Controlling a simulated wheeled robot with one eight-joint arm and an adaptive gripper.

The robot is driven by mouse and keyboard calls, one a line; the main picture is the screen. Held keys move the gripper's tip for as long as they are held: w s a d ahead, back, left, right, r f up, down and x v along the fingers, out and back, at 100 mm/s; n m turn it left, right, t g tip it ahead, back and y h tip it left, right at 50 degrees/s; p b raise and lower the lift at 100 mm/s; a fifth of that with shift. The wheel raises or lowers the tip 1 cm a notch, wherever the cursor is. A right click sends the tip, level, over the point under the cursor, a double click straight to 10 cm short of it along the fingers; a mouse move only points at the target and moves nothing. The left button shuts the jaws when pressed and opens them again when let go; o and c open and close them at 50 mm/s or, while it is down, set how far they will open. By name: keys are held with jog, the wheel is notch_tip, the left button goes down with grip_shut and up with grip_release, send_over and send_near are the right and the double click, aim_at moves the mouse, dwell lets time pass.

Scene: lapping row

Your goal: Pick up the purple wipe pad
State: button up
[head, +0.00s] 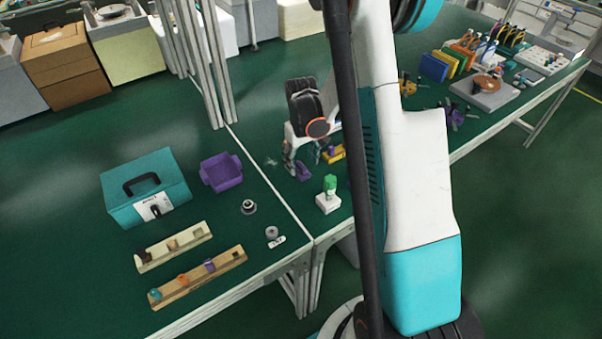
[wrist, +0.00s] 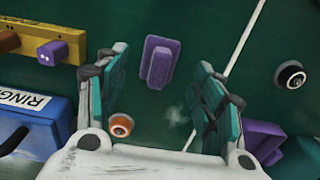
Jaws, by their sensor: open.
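The purple wipe pad (wrist: 159,62) is a small purple block with a raised ridge, lying on the green bench top. In the wrist view it appears between my two teal fingertips, toward their far ends. It also shows in the head view (head: 304,172), just below my gripper (head: 304,160). My gripper is open and empty, with a finger on either side of the pad in the wrist view. The fingers do not visibly touch the pad. The gap in height between them is hard to judge.
A yellow rack (head: 334,153) with a purple knob lies beside the pad. A purple bin (head: 222,174) and a teal toolbox (head: 130,205) stand left across the seam.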

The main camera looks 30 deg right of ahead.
aim_at(301, 165)
jog(key=f, duration=0.1)
jog(key=f+b, duration=0.1)
jog(key=f, duration=0.1)
jog(key=shift+w+f, duration=0.2)
jog(key=shift+f, duration=0.05)
jog(key=shift+r, duration=0.1)
jog(key=c, duration=1.1)
jog(key=shift+c, duration=0.2)
notch_tip(301, 165, up, 20)
jog(key=p, duration=0.6)
